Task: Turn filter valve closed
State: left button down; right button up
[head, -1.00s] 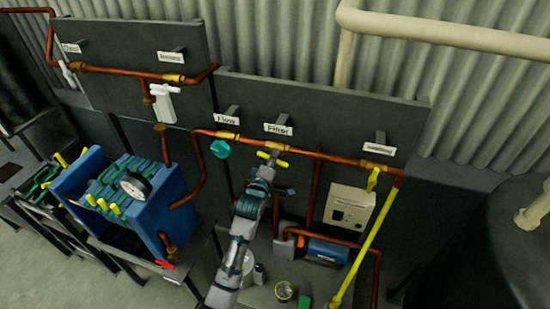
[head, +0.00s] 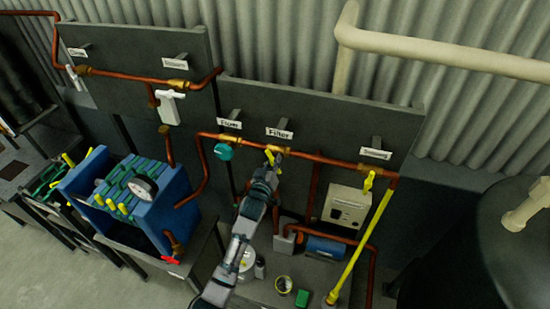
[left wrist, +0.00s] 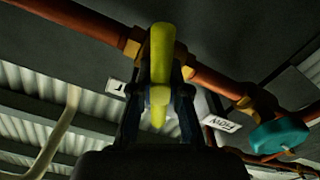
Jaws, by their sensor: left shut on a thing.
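The yellow filter valve handle (head: 269,157) sits on the copper pipe below the "Filter" sign (head: 279,133). In the left wrist view the yellow handle (left wrist: 161,55) stands across the copper pipe (left wrist: 205,83), at a steep angle to it. My left gripper (head: 271,168) is at the valve, and in the left wrist view its two dark fingers (left wrist: 160,95) are shut on the handle from both sides. The gripper hides part of the handle in the head view. My right gripper is not in view.
A teal valve knob (head: 224,152) is left on the same pipe, and it also shows in the left wrist view (left wrist: 279,136). A yellow lever valve (head: 368,180) is at the right.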

pick_arm(q)
jog(key=m+p, duration=0.1)
jog(key=m, duration=0.3)
jog(key=shift+a, duration=0.1)
jog(key=m+p, duration=0.1)
jog(key=m, duration=0.2)
jog(key=shift+m, duration=0.4)
jog(key=c, duration=1)
grip_release()
